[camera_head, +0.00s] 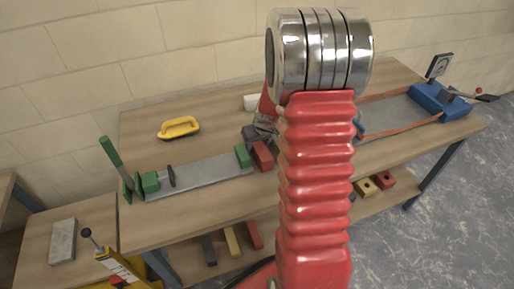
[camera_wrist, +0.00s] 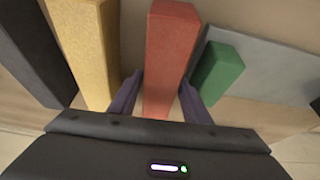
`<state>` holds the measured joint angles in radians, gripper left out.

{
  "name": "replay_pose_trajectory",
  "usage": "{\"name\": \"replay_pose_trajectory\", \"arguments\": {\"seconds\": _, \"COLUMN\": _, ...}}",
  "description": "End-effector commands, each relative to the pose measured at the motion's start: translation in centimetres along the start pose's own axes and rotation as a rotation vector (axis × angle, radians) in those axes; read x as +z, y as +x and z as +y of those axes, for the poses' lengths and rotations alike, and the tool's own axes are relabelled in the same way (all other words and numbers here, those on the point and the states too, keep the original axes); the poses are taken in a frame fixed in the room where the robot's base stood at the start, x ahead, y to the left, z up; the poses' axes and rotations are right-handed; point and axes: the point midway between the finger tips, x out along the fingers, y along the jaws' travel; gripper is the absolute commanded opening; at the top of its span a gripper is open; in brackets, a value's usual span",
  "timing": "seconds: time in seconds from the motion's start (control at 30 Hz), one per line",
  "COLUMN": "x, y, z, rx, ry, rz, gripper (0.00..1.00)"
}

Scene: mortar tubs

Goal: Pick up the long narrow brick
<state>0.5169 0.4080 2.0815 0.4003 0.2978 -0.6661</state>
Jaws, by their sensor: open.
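In the wrist view a long, narrow red brick (camera_wrist: 168,50) stands out between the two dark fingers of my gripper (camera_wrist: 161,80). The fingers are apart, one on each side of the brick; I cannot tell whether either touches it. A yellow brick (camera_wrist: 88,50) is just left of the fingers, and a dark brick (camera_wrist: 28,50) is at the far left. In the head view a red brick (camera_head: 262,156) shows on the bench beside my arm, which hides most of my gripper and the bench behind it.
A green block (camera_wrist: 217,75) on a grey plate (camera_wrist: 270,70) is close right of the fingers. In the head view a yellow float (camera_head: 179,128) lies on the bench (camera_head: 135,225). Several bricks lie on the lower shelf.

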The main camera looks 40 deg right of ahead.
Motion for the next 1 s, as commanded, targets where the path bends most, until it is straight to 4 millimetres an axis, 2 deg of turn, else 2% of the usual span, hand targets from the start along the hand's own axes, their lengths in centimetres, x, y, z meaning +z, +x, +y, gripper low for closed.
{"name": "replay_pose_trajectory", "arguments": {"seconds": 0.3, "x": 0.01, "y": -0.02, "z": 0.00, "rx": 0.000, "ry": 0.000, "rz": 0.000, "gripper": 0.42}}
{"name": "replay_pose_trajectory", "arguments": {"seconds": 0.9, "x": 0.02, "y": -0.03, "z": 0.01, "rx": 0.000, "ry": 0.001, "rz": 0.000, "gripper": 0.00}}
{"name": "replay_pose_trajectory", "arguments": {"seconds": 1.0, "x": 0.02, "y": -0.03, "z": 0.02, "rx": 0.000, "ry": 0.001, "rz": 0.000, "gripper": 0.00}}
